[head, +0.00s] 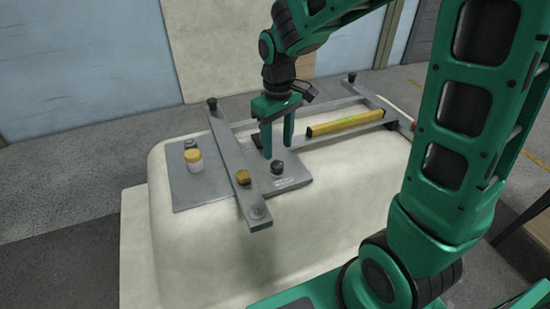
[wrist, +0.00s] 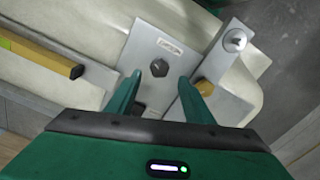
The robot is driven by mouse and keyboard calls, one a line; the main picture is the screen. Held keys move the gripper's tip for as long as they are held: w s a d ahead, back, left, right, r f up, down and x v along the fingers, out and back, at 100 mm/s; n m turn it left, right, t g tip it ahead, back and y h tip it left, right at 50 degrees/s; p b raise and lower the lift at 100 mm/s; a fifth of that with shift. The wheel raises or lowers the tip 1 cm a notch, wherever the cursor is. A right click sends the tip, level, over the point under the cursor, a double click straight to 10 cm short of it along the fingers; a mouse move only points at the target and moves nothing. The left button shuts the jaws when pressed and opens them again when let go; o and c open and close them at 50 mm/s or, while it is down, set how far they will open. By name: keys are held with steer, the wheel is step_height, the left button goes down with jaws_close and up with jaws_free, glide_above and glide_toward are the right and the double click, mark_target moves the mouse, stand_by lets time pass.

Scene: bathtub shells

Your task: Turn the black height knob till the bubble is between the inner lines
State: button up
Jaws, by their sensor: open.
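The black height knob (head: 277,167) sits on a grey metal plate (head: 190,190) on top of the pale tub shell. It also shows as a dark hexagonal knob in the wrist view (wrist: 157,72), just beyond my fingertips. My gripper (head: 277,155) is open and empty, pointing down, with its fingertips just behind the knob in the head view. In the wrist view my fingers (wrist: 172,70) stand apart, near the knob and not around it. The yellow level (head: 345,122) lies on a cross bar to the right. Its bubble is too small to read.
A white and yellow cylinder (head: 194,160) stands on the plate's left part. The pale tub shell (head: 225,235) has bare room in front.

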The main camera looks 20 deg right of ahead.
mark_target(278, 164)
steer(key=shift+s+d+f, duration=0.1)
steer(key=shift+f, duration=2.95)
steer(key=c, duration=1)
steer(key=shift+c, duration=0.2)
